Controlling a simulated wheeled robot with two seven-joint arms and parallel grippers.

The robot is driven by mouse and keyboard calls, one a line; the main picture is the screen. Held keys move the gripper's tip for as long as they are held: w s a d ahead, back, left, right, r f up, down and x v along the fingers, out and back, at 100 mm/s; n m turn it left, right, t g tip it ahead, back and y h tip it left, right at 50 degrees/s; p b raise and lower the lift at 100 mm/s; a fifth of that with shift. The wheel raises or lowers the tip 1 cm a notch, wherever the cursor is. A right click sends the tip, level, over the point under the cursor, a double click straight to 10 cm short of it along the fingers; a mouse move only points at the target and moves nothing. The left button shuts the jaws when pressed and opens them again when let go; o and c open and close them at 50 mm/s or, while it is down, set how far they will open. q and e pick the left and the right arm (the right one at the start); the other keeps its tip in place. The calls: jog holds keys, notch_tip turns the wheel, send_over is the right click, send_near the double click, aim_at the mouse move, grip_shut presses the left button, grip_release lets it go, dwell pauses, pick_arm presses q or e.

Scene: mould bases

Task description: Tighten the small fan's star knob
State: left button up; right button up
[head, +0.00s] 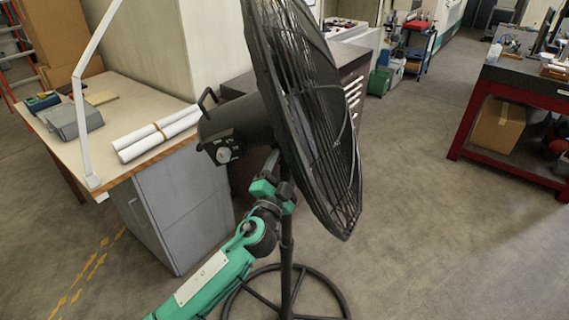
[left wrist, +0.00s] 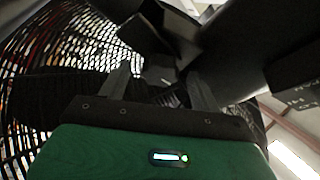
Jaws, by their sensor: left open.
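The fan (head: 305,110) is a black pedestal fan with a wide wire guard facing right, on a thin pole with a ring base. My left gripper (head: 274,165) is just under the motor housing, at the fan's neck, with its arm coming up from below. In the left wrist view its two fingers stand apart (left wrist: 160,85), with dark fan parts beyond and between them. The guard (left wrist: 70,45) fills the left of that view. I cannot make out the star knob; the gripper or shadow may hide it. My right gripper is not in view.
A desk (head: 115,100) with rolled paper (head: 150,140) and a white lamp arm (head: 85,90) stands left, close behind the fan. A red-framed workbench (head: 500,110) is at the right. The floor (head: 430,230) right of the fan is clear.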

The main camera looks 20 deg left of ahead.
pick_arm(q)
jog(key=shift+w, duration=0.1)
jog(key=c, duration=1)
jog(key=shift+r+m+p, duration=0.3)
jog(key=shift+m+p, duration=0.2)
jog(key=shift+p, duration=0.3)
jog(key=shift+f+m+h+p, duration=0.15)
jog(key=shift+m+h+p, duration=0.15)
jog(key=shift+m, duration=0.1)
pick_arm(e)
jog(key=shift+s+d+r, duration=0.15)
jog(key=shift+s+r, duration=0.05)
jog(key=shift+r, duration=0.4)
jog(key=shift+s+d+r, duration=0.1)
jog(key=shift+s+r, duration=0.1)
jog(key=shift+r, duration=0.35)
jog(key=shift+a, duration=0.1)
pick_arm(q)
jog(key=o, duration=1)
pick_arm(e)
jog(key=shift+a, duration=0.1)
